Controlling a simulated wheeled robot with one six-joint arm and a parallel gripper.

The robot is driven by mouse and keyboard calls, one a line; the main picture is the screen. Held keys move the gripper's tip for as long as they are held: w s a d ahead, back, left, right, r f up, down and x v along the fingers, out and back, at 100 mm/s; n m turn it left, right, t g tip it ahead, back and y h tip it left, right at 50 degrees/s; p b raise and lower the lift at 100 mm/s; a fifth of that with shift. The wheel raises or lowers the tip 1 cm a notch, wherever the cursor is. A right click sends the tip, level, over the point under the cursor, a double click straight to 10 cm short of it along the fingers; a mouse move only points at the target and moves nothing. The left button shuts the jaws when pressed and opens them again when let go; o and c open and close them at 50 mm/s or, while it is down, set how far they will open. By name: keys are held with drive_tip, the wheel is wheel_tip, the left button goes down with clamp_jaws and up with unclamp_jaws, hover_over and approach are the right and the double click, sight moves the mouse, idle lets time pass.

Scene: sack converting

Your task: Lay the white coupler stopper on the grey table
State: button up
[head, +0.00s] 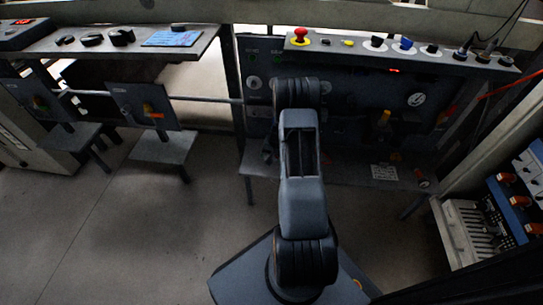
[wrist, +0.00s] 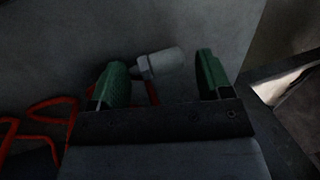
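The white coupler stopper (wrist: 166,63), a pale rounded cylinder with a narrower collar at its left end, shows in the wrist view. It lies across the gap between the green-padded fingers of my gripper (wrist: 160,68). The fingers are wide apart. The stopper's collar end is close to the left finger; I cannot tell if they touch. Clear space separates it from the right finger. In the head view my arm hides the gripper, and I cannot make out the stopper. A grey table (head: 350,173) stands below the dark panel, partly behind my arm.
Red bent tubing (wrist: 45,115) is left of my gripper in the wrist view. A dark control panel (head: 350,110) with knobs and a red button (head: 300,34) stands ahead. A grey bench (head: 195,44), small stands (head: 165,148) and a blue-and-white rack (head: 510,200) flank it.

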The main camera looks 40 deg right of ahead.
drive_tip(key=shift+o, duration=1.4)
drive_tip(key=p+v, duration=0.5)
drive_tip(key=v, duration=0.8)
drive_tip(key=shift+r, duration=0.35)
drive_tip(key=shift+d, duration=0.1)
